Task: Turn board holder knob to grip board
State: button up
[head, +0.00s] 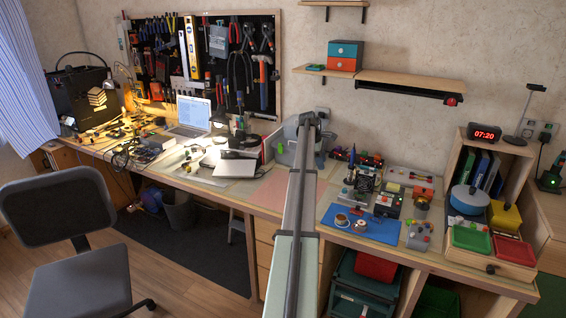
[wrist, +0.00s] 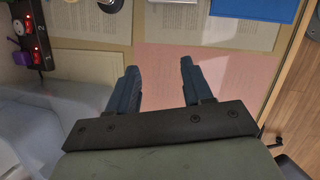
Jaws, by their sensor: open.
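What looks like the board holder (head: 364,184) is a small dark upright stand at the back of the blue mat (head: 345,228) in the head view. Its knob is too small to make out, and I cannot tell whether it grips a board. My gripper (wrist: 159,69) is open and empty in the wrist view, its two dark fingers apart above the pink sheet on the bench. It is left of the blue mat and apart from the holder. The wrist view shows only an edge of the blue mat (wrist: 254,9), and the holder is out of that view.
The pink sheet (head: 279,190) is bare. A power strip (wrist: 32,36) with red lights lies toward the wall.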

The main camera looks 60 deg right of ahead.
jog(key=w+a+f+m+t+h, duration=0.1)
jog(key=w+t, duration=0.1)
jog(key=w, duration=0.6)
jog(key=w+a+f+m+t+h, duration=0.1)
jog(key=w+f+t, duration=0.1)
jog(key=w, duration=0.7)
jog(key=shift+w+f+h, duration=0.3)
jog(key=s+d+r+m, duration=0.2)
jog(key=s, duration=1.1)
jog(key=s+d+r+m, duration=0.1)
jog(key=s+d+r, duration=0.1)
jog(key=s, duration=1.1)
jog(key=s+d+r+m, duration=0.2)
jog(key=s, duration=1.1)
jog(key=m+t+y, duration=0.1)
jog(key=t+y, duration=0.2)
send_near(345, 190)
jog(key=x, duration=0.8)
jog(key=shift+d, duration=0.15)
